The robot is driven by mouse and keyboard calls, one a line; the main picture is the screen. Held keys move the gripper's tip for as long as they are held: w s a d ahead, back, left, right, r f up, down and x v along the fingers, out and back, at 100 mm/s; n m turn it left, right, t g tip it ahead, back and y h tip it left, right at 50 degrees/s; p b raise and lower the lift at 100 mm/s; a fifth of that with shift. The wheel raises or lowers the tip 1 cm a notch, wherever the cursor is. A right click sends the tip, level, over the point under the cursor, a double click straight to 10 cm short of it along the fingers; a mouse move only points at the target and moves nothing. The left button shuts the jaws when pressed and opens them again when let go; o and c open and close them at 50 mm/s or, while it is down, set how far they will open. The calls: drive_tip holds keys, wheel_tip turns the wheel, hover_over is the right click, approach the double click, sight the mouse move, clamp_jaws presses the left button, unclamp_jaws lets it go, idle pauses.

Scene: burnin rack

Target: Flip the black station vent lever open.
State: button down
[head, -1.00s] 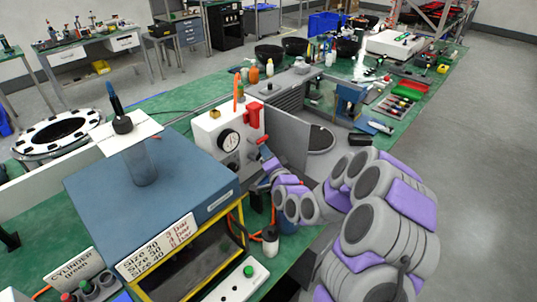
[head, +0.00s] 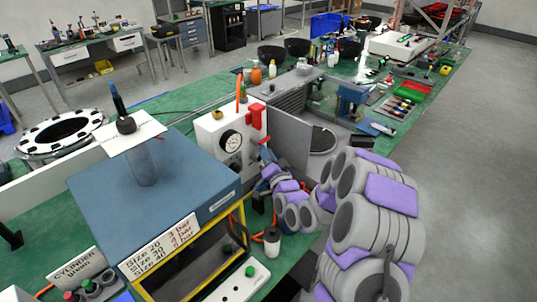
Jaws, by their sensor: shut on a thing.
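The station is a white box (head: 212,133) with a round black-and-white dial gauge (head: 231,142) on its front, beside a blue-topped machine with a yellow frame. My gripper (head: 265,160) is at the right part of the box's front, below a red block-like part (head: 257,117). It is shut, its fingers on a small part at the panel. I take that part for the black vent lever; it is mostly hidden by the fingers, so its exact angle cannot be told. A small red tip (head: 264,140) shows just above the fingers.
A grey upright panel (head: 289,142) stands close to the right of my gripper. The blue-topped machine (head: 150,175) is at the left. The floor (head: 480,170) at the right is clear.

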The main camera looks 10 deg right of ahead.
drive_tip(key=shift+s+a+f, duration=0.1)
drive_tip(key=shift+a+f, duration=0.15)
drive_tip(key=shift+a, duration=0.05)
drive_tip(key=c, duration=1.1)
unclamp_jaws()
drive_tip(key=shift+a+r, duration=0.1)
drive_tip(key=shift+a, duration=0.1)
drive_tip(key=shift+c, duration=0.2)
drive_tip(key=shift+o, duration=0.4)
drive_tip(key=shift+d, duration=0.15)
